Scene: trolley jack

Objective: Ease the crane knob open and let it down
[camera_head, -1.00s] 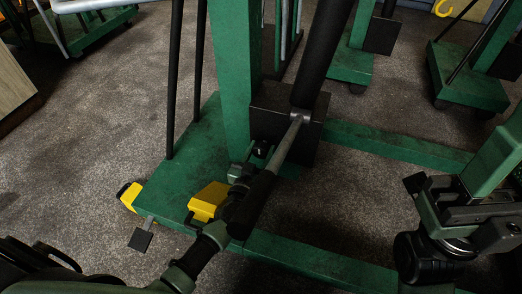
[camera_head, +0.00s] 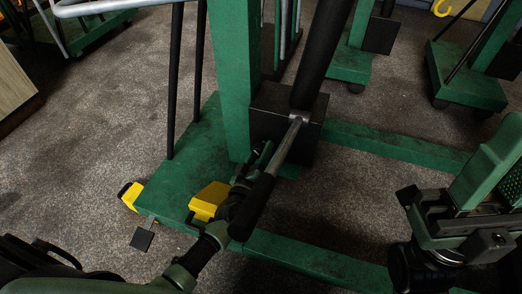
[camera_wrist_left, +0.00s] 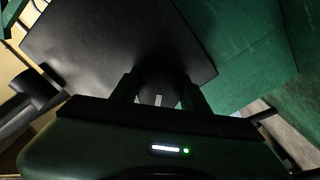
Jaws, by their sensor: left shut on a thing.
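The crane is a green frame with an upright post (camera_head: 235,75), a black ram (camera_head: 324,50) and a black block (camera_head: 285,105) at the ram's foot. The small dark release knob sits low on this block; in the head view my gripper mostly covers it. My left gripper (camera_head: 262,156) reaches up from below to the block. In the left wrist view its two fingers are on either side of the dark knob (camera_wrist_left: 158,88), shut on it. The knob's turn angle cannot be made out. My right gripper (camera_head: 452,220) is at the right, away from the knob; its jaw opening is unclear.
A grey pump lever (camera_head: 284,144) with a black grip slants close over my left gripper. Yellow blocks (camera_head: 207,201) and a small pedal (camera_head: 143,238) sit at the base's left. Green legs run right. Other green cranes (camera_head: 466,85) stand behind. Carpet at left is clear.

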